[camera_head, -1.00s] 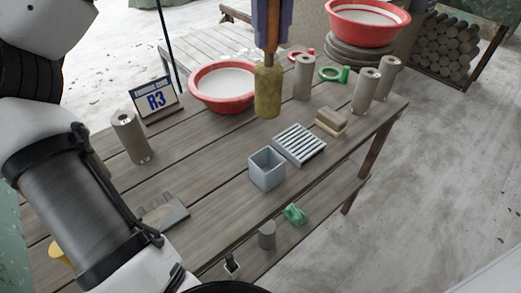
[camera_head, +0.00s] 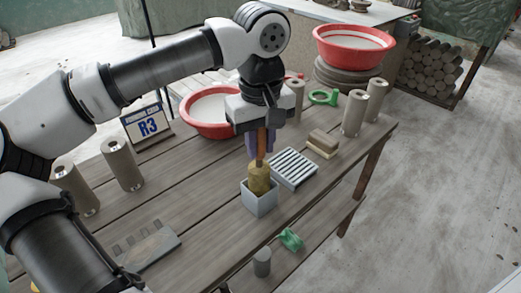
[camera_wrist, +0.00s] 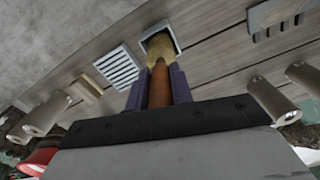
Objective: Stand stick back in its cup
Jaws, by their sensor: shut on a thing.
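My gripper (camera_head: 260,147) is shut on the brown handle of a stick (camera_head: 259,178) with a thick yellowish sponge-like end pointing down. The sponge end is at the mouth of the grey square cup (camera_head: 260,204), with its lower part hidden inside the cup's walls. The stick looks close to upright. In the wrist view the purple fingers (camera_wrist: 159,88) hold the brown handle (camera_wrist: 160,84), and the yellow end (camera_wrist: 158,47) overlaps the opening of the cup (camera_wrist: 167,30). Whether the end touches the cup's floor is hidden.
A slatted grey dish (camera_head: 294,169) stands right beside the cup, with a sponge block (camera_head: 322,143) behind it. Grey cylinders (camera_head: 354,113) stand at the right and left. A red basin (camera_head: 208,112) is behind my arm. A flat notched plate (camera_head: 147,247) lies front left.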

